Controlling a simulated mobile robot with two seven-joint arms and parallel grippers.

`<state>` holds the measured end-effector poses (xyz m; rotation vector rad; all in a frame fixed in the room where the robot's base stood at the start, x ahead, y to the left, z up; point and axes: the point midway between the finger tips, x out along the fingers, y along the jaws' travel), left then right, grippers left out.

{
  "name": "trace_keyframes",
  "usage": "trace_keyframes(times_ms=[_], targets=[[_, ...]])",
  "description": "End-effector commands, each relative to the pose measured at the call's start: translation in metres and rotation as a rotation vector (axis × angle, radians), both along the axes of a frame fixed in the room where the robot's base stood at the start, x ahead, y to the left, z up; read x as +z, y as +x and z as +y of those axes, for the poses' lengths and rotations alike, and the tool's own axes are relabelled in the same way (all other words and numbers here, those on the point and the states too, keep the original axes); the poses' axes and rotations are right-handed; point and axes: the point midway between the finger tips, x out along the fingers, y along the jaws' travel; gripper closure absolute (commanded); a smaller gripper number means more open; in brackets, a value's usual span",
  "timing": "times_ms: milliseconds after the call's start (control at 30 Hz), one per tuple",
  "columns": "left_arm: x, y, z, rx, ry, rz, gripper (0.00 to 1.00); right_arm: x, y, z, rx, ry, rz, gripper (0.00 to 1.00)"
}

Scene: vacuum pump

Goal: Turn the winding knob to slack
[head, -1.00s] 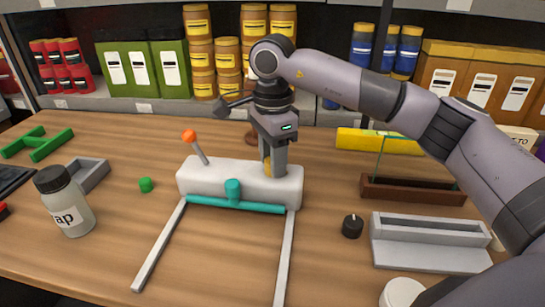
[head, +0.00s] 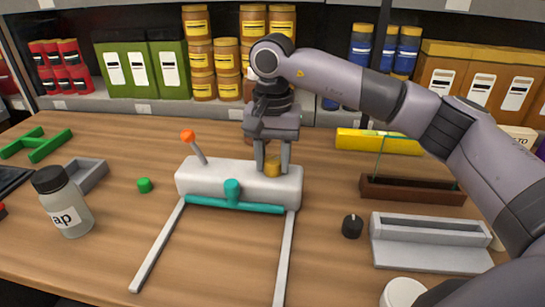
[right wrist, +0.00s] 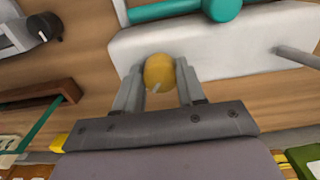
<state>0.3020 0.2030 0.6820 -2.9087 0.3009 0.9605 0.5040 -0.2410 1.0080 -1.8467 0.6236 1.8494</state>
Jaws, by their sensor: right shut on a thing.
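The winding knob (head: 272,168) is a yellow-orange round knob on top of the right end of a white pump body (head: 215,178). In the right wrist view the knob (right wrist: 159,72) shows a pale pointer mark and sits between the two fingers. My right gripper (head: 272,166) points down from above and is shut on the knob. The pump body carries a lever with an orange ball (head: 188,136) on its left and a teal T-shaped pipe (head: 233,200) in front. Two grey rails (head: 160,245) run forward from it. My left gripper is not in view.
A jar (head: 64,202), a grey tray (head: 88,175) and a green cap (head: 145,185) stand to the left. A black knob (head: 352,226), a grey holder (head: 430,240) and a brown rack (head: 412,190) stand to the right. Shelves with tins line the back.

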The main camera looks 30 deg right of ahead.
Motion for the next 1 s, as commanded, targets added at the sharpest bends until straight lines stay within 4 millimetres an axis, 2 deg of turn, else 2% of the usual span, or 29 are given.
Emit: trace_keyframes(times_ms=[500,700,1000], targets=[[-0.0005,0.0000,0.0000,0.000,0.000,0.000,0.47,0.0045,0.0018,-0.0022,0.455,0.000,-0.013,0.91],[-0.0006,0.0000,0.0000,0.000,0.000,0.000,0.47,0.0047,0.0019,-0.0024,0.578,-0.001,-0.012,0.91],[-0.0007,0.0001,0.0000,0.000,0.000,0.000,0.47,0.0049,0.0021,-0.0026,0.672,-0.001,-0.013,0.91]])
